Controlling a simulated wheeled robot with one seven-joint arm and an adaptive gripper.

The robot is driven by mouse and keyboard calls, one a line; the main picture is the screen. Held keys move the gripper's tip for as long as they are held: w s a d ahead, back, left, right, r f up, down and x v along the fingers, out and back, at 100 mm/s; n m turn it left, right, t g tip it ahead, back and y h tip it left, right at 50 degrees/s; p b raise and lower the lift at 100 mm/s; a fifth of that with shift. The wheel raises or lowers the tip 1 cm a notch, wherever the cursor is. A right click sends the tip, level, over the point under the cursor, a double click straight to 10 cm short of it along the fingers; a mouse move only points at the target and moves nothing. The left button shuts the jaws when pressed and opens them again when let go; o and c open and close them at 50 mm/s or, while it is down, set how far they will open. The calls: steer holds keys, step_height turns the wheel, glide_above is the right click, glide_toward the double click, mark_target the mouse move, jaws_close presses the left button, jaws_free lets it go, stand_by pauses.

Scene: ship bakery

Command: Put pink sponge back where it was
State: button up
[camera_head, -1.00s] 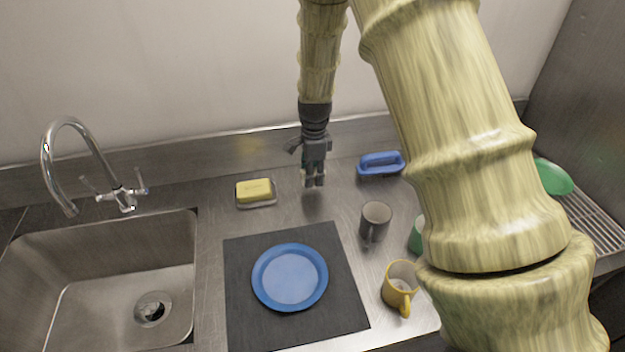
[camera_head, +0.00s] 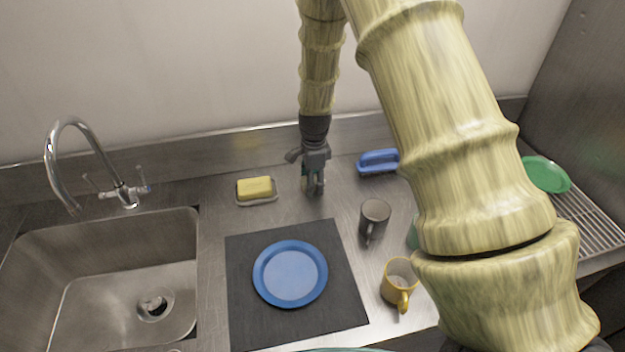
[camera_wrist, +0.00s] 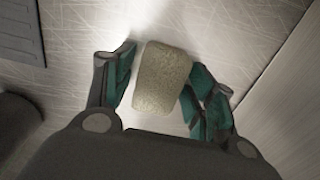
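My gripper (camera_head: 314,188) points straight down close to the steel counter, behind the blue plate, in the head view. In the wrist view a small rounded block, which looks like a sponge (camera_wrist: 163,78), lies between its two green-padded fingers. The block looks dull tan there, not clearly pink. A narrow gap shows between the left finger and the block; the right finger is very close to it or touching. I cannot tell whether the block rests on the counter. In the head view the gripper mostly hides it.
A yellow sponge (camera_head: 254,187) on a dish stands left of my gripper, a blue brush (camera_head: 378,161) to the right. A grey mug (camera_head: 374,217), yellow mug (camera_head: 399,284) and blue plate (camera_head: 290,273) on a dark mat (camera_head: 245,325) are nearer. The sink (camera_head: 110,240) is left.

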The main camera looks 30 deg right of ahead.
steer(key=shift+r, duration=0.25)
step_height(320, 180, up, 12)
steer(key=b, duration=0.3)
steer(key=shift+d+b, duration=0.15)
steer(key=shift+b, duration=0.25)
